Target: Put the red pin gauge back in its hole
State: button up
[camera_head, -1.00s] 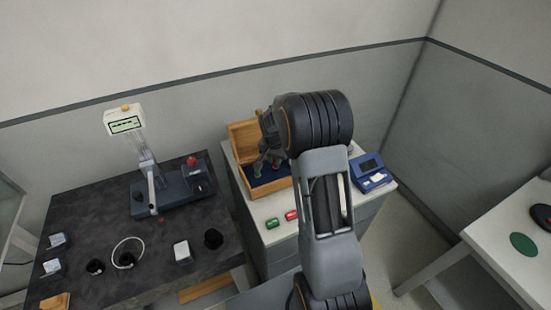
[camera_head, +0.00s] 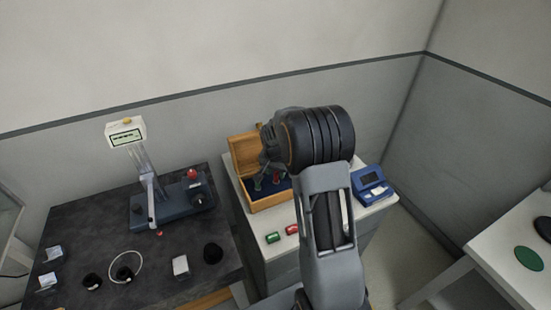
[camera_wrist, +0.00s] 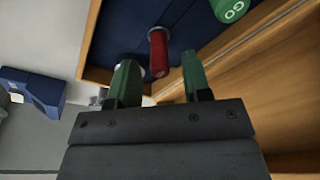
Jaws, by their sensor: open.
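The red pin gauge (camera_wrist: 158,52) stands on the dark blue lining of the open wooden box, with a pale collar at its far end. Whether it is seated in a hole I cannot tell. In the head view it shows as a small red spot (camera_head: 277,178) partly hidden by my gripper (camera_head: 268,158). In the wrist view my gripper (camera_wrist: 159,62) is open, its green fingertips on either side of the red pin's near end, with gaps visible. A green piece marked GO (camera_wrist: 232,8) is at the top right. The wooden box (camera_head: 270,202) sits on the white cabinet.
A green block (camera_head: 273,238) and a red block (camera_head: 291,229) lie in front of the box. A blue device (camera_head: 372,184) stands right of it. A dark table (camera_head: 110,225) on the left carries a gauge stand (camera_head: 172,200). The box's wooden wall is close to my fingers.

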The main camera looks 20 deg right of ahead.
notch_tip(320, 180, up, 12)
jog(key=s+a+b, duration=0.1)
jog(key=s+b, duration=0.1)
jog(key=s+a+n+t, duration=0.1)
jog(key=s+a+n, duration=0.2)
jog(key=s, duration=0.3)
jog(key=s+a+r+n+t, duration=0.1)
jog(key=s+a+n, duration=0.2)
jog(key=s, duration=0.4)
jog(key=s+a+r+n+t+y, duration=0.1)
jog(key=s+a+n, duration=0.2)
jog(key=s, duration=0.4)
jog(key=shift+s+a, duration=0.25)
jog(key=shift+a, duration=0.05)
